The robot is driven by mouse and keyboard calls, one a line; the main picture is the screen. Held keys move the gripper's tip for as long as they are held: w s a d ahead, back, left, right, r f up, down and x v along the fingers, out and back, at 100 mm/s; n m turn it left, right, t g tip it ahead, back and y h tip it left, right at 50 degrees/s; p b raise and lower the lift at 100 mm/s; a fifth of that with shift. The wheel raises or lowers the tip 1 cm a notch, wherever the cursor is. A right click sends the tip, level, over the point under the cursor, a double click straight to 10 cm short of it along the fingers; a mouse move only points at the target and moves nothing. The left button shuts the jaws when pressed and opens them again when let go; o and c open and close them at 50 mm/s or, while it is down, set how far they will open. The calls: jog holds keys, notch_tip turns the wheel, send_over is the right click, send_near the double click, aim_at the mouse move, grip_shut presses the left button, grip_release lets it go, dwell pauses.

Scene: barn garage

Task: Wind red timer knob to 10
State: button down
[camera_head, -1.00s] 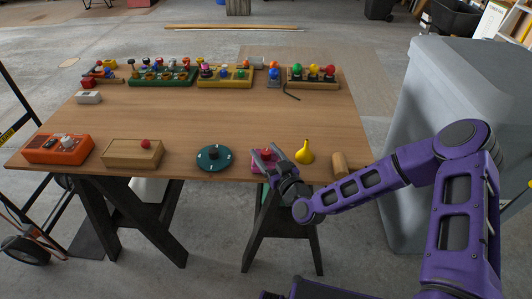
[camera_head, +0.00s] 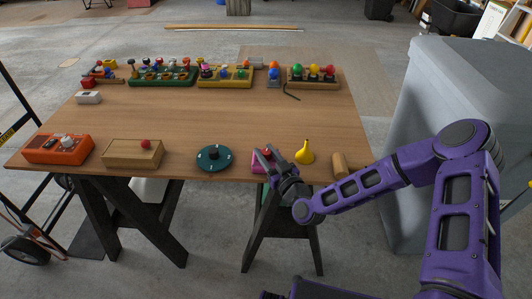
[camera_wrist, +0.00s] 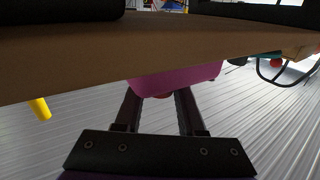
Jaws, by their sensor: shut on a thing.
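A pink box (camera_head: 258,169) sits at the front edge of the table, with a small red knob (camera_head: 267,153) showing between my fingers. The dial markings are too small or hidden to read.
A yellow pear-shaped object (camera_head: 304,153) and a wooden cylinder (camera_head: 339,165) stand close on the right. A green dial (camera_head: 210,165), a wooden box (camera_head: 120,153) and an orange box (camera_head: 45,152) stand left. The mid-table is clear.

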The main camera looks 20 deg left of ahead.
dwell(0.8)
jog(key=c, duration=0.5)
grip_release()
jog(key=v, duration=1.7)
jog(key=shift+s+d+r+b, duration=0.1)
jog(key=shift+s+d+b, duration=0.1)
jog(key=shift+b, duration=0.1)
